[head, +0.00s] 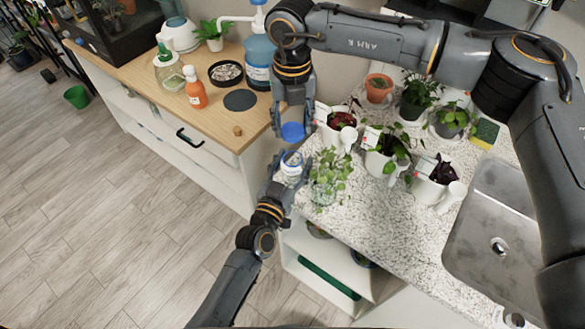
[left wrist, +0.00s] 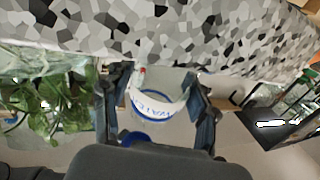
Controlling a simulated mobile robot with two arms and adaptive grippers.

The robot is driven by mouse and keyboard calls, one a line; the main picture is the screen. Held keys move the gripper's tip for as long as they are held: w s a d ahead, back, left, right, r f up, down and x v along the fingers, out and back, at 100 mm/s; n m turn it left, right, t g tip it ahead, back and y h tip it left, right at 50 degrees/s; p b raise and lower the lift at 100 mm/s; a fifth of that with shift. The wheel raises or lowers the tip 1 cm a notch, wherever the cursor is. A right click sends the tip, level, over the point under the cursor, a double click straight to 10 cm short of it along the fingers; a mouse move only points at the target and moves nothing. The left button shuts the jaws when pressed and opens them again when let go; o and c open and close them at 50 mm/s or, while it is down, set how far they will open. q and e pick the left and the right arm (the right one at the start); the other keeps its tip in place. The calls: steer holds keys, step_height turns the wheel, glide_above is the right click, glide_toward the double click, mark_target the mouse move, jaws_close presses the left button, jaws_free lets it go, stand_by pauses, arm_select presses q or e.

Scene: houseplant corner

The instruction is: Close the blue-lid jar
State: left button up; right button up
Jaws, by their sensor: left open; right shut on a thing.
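The clear jar (head: 291,166) with a white label stands near the left edge of the speckled counter (head: 368,228) in the head view. My left gripper (head: 289,173) is open, with its fingers on both sides of the jar. The left wrist view also shows the jar (left wrist: 158,105) between the two fingers; I cannot tell if they touch it. My right gripper (head: 292,120) points down and is shut on the blue lid (head: 292,132). The lid is held above the jar, with a visible gap between them in the head view.
A leafy plant in a glass (head: 325,178) stands close to the jar's right. Several potted plants and a steel sink (head: 495,225) are further right. A wooden cabinet top (head: 215,118) at the left holds an orange bottle (head: 195,92), a blue pump bottle (head: 259,62) and a small cork (head: 238,131).

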arm_select(q)
jaws_close()
arm_select(e)
steer(key=shift+w+f, duration=0.1)
steer(key=shift+f, duration=2.45)
steer(key=shift+f, duration=0.85)
steer(key=shift+f, duration=0.6)
